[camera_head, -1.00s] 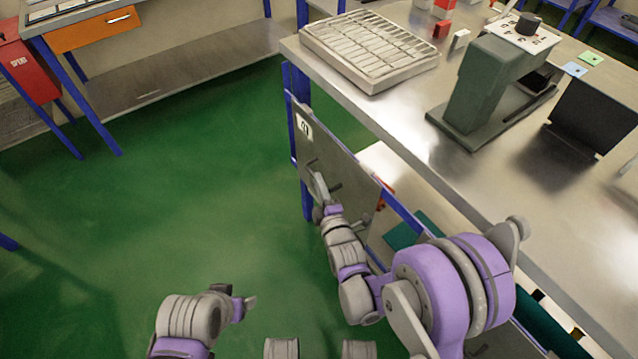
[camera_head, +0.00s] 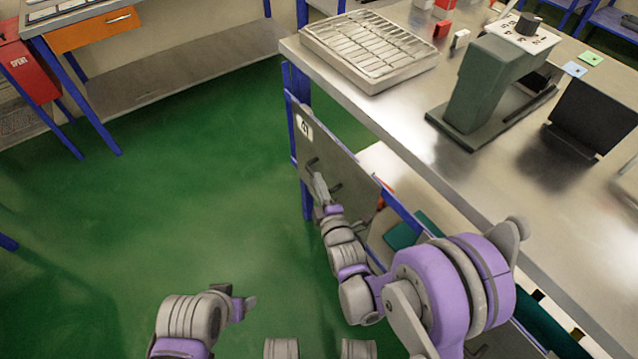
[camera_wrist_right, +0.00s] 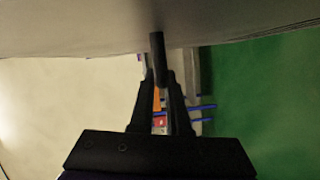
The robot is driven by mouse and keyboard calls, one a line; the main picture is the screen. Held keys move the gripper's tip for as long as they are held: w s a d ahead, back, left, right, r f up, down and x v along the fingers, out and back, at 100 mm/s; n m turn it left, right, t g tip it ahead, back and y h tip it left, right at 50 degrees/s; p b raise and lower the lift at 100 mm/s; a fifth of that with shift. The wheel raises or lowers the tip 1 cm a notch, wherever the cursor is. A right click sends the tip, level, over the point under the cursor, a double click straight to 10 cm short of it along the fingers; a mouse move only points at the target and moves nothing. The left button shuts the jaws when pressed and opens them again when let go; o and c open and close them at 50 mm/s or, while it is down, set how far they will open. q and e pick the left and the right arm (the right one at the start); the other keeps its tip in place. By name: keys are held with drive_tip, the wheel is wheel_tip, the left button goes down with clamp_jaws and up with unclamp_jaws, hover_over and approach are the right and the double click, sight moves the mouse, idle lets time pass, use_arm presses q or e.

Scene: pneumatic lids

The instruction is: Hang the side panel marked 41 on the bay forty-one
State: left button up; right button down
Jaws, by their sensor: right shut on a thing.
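The side panel (camera_head: 345,170) is a grey sheet standing on edge along the near side of the workbench, with a white label (camera_head: 304,127) near its far top corner; the number is too small to read surely. My right gripper (camera_head: 320,186) is at the panel's outer face, shut on a dark handle that sticks out of it. The handle (camera_wrist_right: 158,58) shows between the fingers in the right wrist view, with the panel (camera_wrist_right: 80,28) across the top. Whether the panel touches the blue frame (camera_head: 291,105) behind it is unclear. My left gripper (camera_head: 244,307) is low over the floor; its jaws are too small to judge.
The metal workbench (camera_head: 440,165) holds a wire-topped tray (camera_head: 370,45), a green-grey machine (camera_head: 485,85) and a black stand (camera_head: 590,118). Teal items (camera_head: 405,236) lie beneath it. The green floor (camera_head: 190,180) at left is clear. Another bench with an orange drawer (camera_head: 95,30) stands far left.

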drive_tip(key=shift+r, duration=0.2)
drive_tip(key=shift+r+p, duration=1.25)
drive_tip(key=shift+r, duration=0.15)
drive_tip(key=s+a+p, duration=0.3)
drive_tip(key=s+a, duration=0.3)
drive_tip(key=a, duration=0.2)
drive_tip(key=shift+f+p, duration=0.15)
drive_tip(key=shift+p, duration=0.15)
idle(1.1)
